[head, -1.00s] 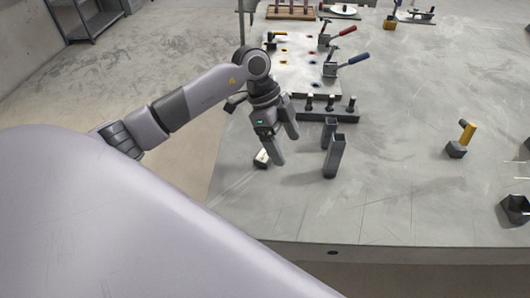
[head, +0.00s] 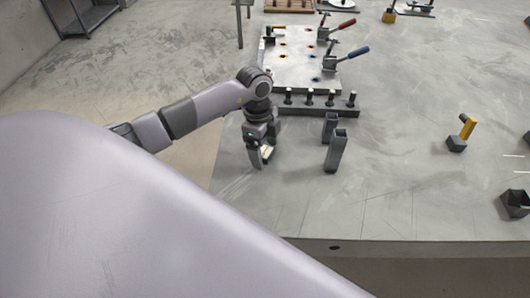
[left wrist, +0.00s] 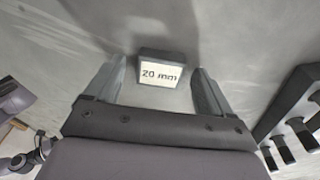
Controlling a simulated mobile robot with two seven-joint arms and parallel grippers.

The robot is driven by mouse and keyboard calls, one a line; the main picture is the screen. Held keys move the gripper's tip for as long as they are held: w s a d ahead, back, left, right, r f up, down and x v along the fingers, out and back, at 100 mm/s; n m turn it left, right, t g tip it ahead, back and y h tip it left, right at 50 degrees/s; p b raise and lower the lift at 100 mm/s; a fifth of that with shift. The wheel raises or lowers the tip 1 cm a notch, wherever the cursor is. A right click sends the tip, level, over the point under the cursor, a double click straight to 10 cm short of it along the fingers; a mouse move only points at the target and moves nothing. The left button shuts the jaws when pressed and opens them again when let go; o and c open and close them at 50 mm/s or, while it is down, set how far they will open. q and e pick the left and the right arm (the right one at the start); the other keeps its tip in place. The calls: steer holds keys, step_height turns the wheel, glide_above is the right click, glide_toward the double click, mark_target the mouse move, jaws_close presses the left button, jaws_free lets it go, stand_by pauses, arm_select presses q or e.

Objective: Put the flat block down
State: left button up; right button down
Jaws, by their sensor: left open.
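The flat block is a small dark block with a white label reading "20 mm" (left wrist: 160,73). In the head view the block (head: 267,152) shows as a pale patch, partly hidden by the fingers. It appears to rest on the grey table. My left gripper (head: 262,160) is low over the table's left part, pointing down. Its fingers are open in the left wrist view (left wrist: 159,80), one on each side of the block, with a gap visible on both sides. My right gripper is not in view.
Two upright dark square tubes (head: 335,152) stand right of the gripper. Behind them is a dark rail with several pegs (head: 310,101), then a plate with toggle clamps (head: 300,65). A yellow-handled block (head: 461,138) and an open dark box (head: 515,204) are far right. The table's front middle is clear.

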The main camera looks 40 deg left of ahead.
arm_select(q)
steer(key=c, duration=1.5)
